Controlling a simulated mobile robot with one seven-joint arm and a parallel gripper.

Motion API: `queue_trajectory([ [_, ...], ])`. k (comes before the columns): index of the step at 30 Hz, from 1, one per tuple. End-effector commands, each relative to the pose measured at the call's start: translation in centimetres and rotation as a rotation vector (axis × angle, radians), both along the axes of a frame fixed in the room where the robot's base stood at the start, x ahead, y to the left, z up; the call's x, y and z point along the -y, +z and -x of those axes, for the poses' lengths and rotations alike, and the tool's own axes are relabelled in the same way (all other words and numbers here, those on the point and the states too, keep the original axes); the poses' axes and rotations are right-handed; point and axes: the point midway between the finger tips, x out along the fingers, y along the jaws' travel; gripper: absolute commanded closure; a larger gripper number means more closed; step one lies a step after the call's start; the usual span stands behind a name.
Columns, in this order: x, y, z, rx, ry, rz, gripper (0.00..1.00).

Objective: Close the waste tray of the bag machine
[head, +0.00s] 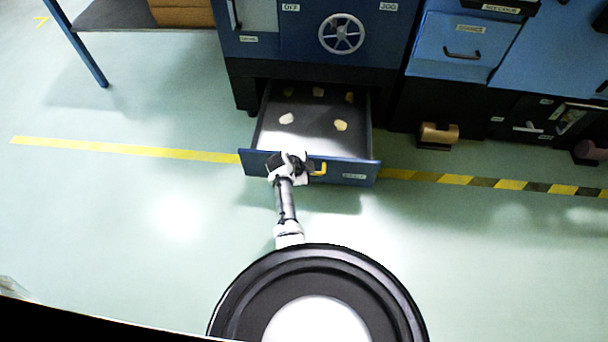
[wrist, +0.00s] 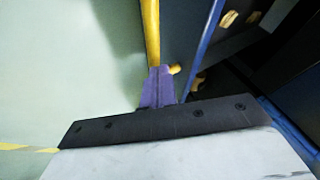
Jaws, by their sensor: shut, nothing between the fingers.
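The waste tray (head: 263,135) is a grey drawer with a blue front, pulled out from the bottom of the blue bag machine (head: 268,47). Several pale scraps lie in it. A yellow handle (head: 319,168) is on its front and also shows in the wrist view (wrist: 151,35). My gripper (head: 291,160) is at the tray front, left of the handle's visible end, and hides part of the front. In the wrist view the purple fingers (wrist: 158,86) are shut and empty, close beside the handle. I cannot tell whether they touch it.
A yellow floor line (head: 120,149) runs to the tray and continues as a black and yellow strip (head: 510,184) at right. A brown roll (head: 439,132) sits low to the right of the tray. A table leg (head: 82,52) stands at upper left. The floor before the tray is clear.

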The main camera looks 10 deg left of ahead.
Motion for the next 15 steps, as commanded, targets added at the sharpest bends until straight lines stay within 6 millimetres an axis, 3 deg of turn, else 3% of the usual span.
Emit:
queue_trajectory([
  [1, -0.2, 0.1, -1.2, 0.008, -0.001, -0.003, 1.00],
  [6, -0.2, 0.2, -2.8, 0.005, 0.001, -0.002, 1.00],
  [15, -0.1, 0.5, -3.5, 0.004, 0.001, -0.002, 1.00],
])
